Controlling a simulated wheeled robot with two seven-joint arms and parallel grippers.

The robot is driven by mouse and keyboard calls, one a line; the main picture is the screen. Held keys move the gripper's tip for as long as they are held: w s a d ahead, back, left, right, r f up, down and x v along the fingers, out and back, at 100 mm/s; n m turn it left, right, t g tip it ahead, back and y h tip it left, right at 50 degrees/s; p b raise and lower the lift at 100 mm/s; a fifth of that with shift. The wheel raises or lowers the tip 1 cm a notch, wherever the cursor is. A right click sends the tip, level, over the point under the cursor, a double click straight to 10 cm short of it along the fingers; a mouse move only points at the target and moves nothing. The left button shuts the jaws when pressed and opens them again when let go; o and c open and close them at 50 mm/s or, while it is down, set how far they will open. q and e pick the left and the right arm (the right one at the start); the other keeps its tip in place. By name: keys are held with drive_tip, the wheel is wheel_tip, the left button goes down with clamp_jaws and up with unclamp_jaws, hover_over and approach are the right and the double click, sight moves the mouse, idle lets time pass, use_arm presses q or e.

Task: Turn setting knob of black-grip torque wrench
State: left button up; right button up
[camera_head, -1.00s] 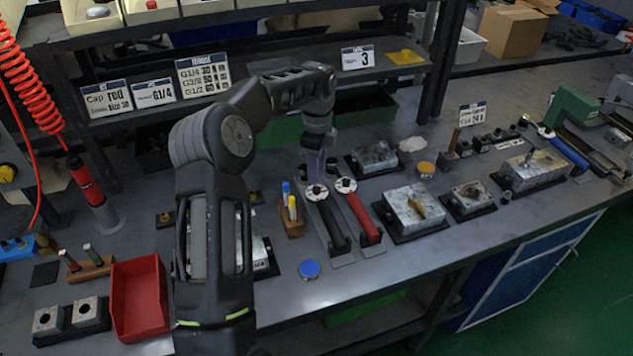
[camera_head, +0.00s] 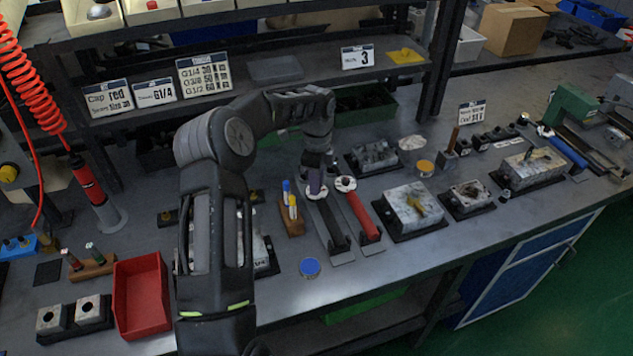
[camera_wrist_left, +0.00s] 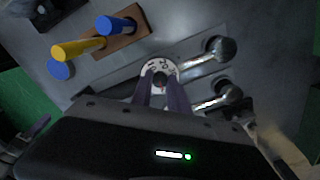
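The black-grip torque wrench (camera_head: 332,226) lies on the grey bench, its black handle toward me and its white setting knob (camera_head: 317,193) at the far end of the grip. The red-grip torque wrench (camera_head: 362,216) lies just to its right. My left gripper (camera_head: 316,184) points down at the black-grip wrench's knob. In the left wrist view, the two purple fingers (camera_wrist_left: 161,90) stand apart on either side of the numbered knob (camera_wrist_left: 161,67). Whether they touch it I cannot tell.
A small wooden holder (camera_head: 292,227) with blue and yellow pens stands close left of the wrenches. A blue disc (camera_head: 310,267) lies in front. Metal valve blocks (camera_head: 413,203) stand to the right, and a red tray (camera_head: 141,295) is at the left.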

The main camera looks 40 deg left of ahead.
use_arm(q)
clamp_jaws()
drive_tip(key=shift+n, duration=0.4)
drive_tip(key=n+b, duration=0.2)
drive_tip(key=n, duration=0.1)
drive_tip(key=shift+n, duration=0.3)
drive_tip(key=n+b, duration=0.1)
drive_tip(key=n, duration=0.3)
drive_tip(key=shift+n, duration=0.3)
drive_tip(key=n+b, duration=0.1)
drive_tip(key=n, duration=1)
drive_tip(key=o, duration=0.5)
unclamp_jaws()
drive_tip(key=shift+s, duration=0.1)
